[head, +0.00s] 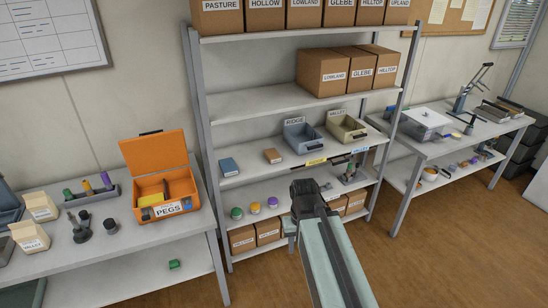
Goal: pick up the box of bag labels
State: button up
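Two small boxes stand on the middle shelf of the rack: a blue box (229,167) at the left and a smaller brown box (273,156) to its right. No lettering on either is readable, so I cannot tell which, if either, is the box of bag labels. My gripper (303,188) is at the end of my arm, in front of the rack's lower shelves, below and right of the two boxes in the picture. It appears apart from both. Its fingers are seen from behind, and their gap is not clear. My arm hides part of the lower shelves.
A grey-blue bin (301,138) and a beige bin (345,127) share that shelf. Colored round items (254,208) stand below. An open orange PEGS case (160,178) is on the left bench. The floor (440,260) at right is clear.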

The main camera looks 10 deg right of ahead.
aim_at(272, 156)
jog(key=z, duration=0.1)
jog(key=i, duration=1)
jog(key=z, duration=0.55)
jog(key=k, duration=1.3)
jog(key=u, duration=1.35)
jog(key=i, duration=1)
jog(key=z, duration=0.05)
